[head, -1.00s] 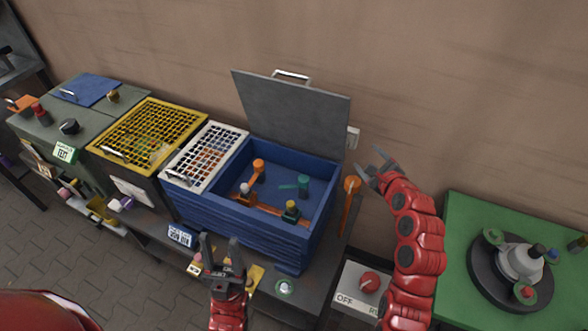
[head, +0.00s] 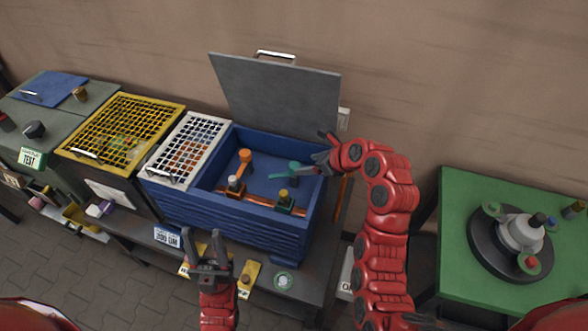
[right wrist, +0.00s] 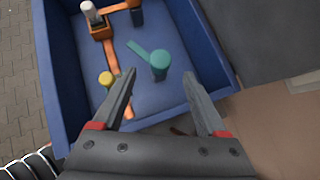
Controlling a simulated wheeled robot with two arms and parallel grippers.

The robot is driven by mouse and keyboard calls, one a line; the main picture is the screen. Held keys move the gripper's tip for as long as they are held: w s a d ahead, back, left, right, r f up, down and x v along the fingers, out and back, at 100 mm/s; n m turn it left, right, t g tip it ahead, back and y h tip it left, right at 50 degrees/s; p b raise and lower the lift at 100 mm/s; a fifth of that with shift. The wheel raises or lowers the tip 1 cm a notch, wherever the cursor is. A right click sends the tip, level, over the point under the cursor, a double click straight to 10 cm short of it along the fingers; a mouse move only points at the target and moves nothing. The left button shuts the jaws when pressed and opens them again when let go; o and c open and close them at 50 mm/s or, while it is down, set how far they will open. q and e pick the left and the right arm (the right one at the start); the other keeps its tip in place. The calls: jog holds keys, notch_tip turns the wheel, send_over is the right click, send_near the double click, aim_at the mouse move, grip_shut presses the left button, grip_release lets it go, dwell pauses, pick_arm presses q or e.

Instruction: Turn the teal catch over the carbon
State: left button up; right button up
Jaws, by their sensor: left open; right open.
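The teal catch (head: 288,172) stands inside the open blue box, a round-topped post with an arm reaching left. It also shows in the right wrist view (right wrist: 160,61), beyond the fingertips. The carbon is hard to make out; a small dark block with a yellow knob (head: 284,201) sits on the copper strip (head: 248,200) near the box front. My right gripper (head: 322,154) is open and empty at the box's right rim, just right of the teal catch; its open fingers show in the wrist view (right wrist: 160,95). My left gripper (head: 210,245) is open and empty in front of the box.
The blue box (head: 240,221) has its grey lid (head: 275,95) raised behind it. An orange catch (head: 244,157) and a white-topped holder (head: 235,184) stand inside. White (head: 187,146) and yellow (head: 120,130) grilles lie left. A green table (head: 455,240) stands right.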

aim_at(296, 165)
jog(key=p+x, duration=0.1)
jog(key=x, duration=0.6)
jog(key=shift+w+a+f, duration=0.1)
jog(key=shift+w+a, duration=0.15)
jog(key=shift+a+f, duration=0.1)
jog(key=shift+f, duration=0.15)
jog(key=shift+w, duration=0.1)
jog(key=shift+c, duration=0.2)
grip_shut()
dwell(0.7)
